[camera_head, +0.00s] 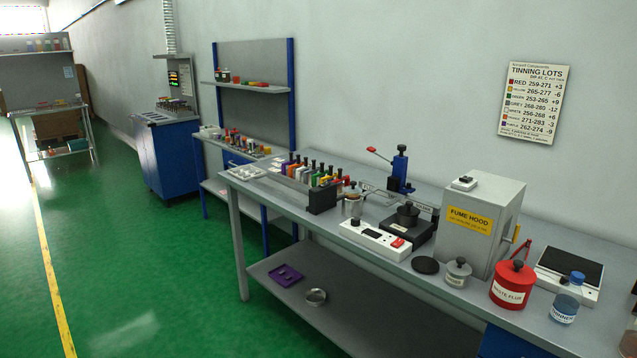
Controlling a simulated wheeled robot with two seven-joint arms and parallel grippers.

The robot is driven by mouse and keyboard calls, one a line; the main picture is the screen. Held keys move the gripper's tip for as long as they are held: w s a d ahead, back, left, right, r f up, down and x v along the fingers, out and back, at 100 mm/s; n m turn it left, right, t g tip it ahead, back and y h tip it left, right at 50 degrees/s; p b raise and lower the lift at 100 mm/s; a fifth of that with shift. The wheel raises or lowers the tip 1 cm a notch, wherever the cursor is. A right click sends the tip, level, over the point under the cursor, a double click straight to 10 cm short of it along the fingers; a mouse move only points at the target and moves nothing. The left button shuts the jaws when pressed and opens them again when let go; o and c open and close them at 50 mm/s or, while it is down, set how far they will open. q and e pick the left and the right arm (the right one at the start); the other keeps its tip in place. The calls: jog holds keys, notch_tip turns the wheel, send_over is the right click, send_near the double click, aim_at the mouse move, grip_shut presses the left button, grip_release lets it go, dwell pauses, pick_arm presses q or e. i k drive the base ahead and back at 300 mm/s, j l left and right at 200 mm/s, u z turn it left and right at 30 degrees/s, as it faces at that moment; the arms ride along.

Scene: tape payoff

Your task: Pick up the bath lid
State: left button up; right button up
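A flat dark round disc (425,265) lies on the bench in front of that unit, with no knob to be seen. Neither of my grippers shows in the head view.
A white controller with a red switch (375,240) stands left of the disc. A small grey lidded pot (457,271), a red flux pot (512,284) and the fume hood (477,222) stand to the right. A blue-topped lever stand (400,170) rises behind. Coloured blocks (310,175) line the left.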

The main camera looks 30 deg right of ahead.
aim_at(352, 189)
jog(key=i+j+z, duration=0.1)
jog(key=i+z, duration=0.3)
jog(key=i+j+z, duration=0.35)
jog(key=i, duration=0.25)
jog(key=i+j+z, duration=0.2)
jog(key=z, duration=0.2)
jog(key=i+j+z, duration=0.25)
jog(key=z, duration=0.15)
jog(key=i+j+z, duration=0.2)
jog(key=z, duration=0.2)
jog(key=i+j+z, duration=0.1)
jog(key=j+z, duration=0.3)
jog(key=i+j+z, duration=0.1)
jog(key=j+z, duration=0.25)
jog(key=j, duration=0.3)
jog(key=j+z, duration=0.35)
jog(key=j, duration=0.3)
